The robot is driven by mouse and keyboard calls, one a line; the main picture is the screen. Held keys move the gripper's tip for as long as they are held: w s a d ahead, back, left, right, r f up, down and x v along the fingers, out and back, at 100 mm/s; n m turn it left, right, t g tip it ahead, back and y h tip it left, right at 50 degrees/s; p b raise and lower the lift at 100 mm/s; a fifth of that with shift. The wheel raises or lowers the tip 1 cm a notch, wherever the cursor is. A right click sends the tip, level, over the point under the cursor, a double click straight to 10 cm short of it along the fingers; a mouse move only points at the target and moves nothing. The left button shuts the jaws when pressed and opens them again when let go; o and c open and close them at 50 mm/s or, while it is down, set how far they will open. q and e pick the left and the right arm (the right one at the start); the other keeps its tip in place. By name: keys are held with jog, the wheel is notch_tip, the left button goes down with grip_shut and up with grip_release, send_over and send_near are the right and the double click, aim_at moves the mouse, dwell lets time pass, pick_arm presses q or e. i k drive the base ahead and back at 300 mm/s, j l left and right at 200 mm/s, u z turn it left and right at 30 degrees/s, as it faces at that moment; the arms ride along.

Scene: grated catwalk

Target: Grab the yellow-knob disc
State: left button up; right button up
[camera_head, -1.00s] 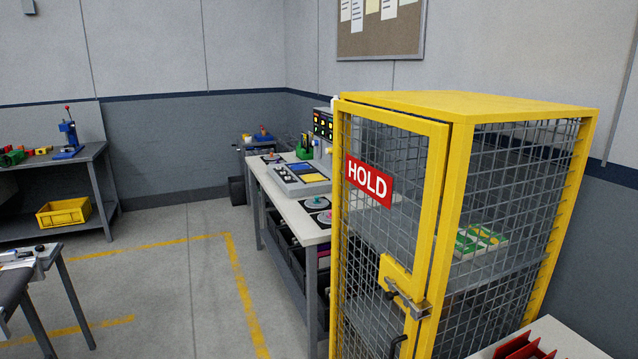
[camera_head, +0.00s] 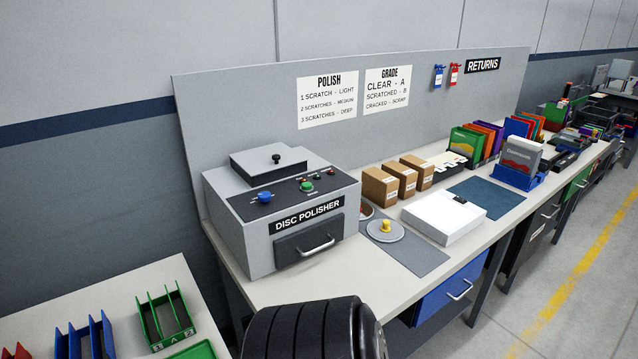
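The yellow-knob disc (camera_head: 385,230) is a flat grey disc with a short yellow knob at its centre. It lies on a dark grey mat (camera_head: 425,258) on the long workbench, right of the disc polisher (camera_head: 285,215). A white box-like case (camera_head: 444,216) sits just right of it, and the disc's surface is uncovered. Neither of my grippers shows in the head view.
Small cardboard boxes (camera_head: 380,187) stand behind the disc. A side table with coloured racks (camera_head: 165,318) is at lower left. Open floor (camera_head: 590,270) lies to the right.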

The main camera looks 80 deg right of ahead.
aim_at(381, 230)
jog(key=j+z, duration=0.1)
jog(key=z, duration=3.1)
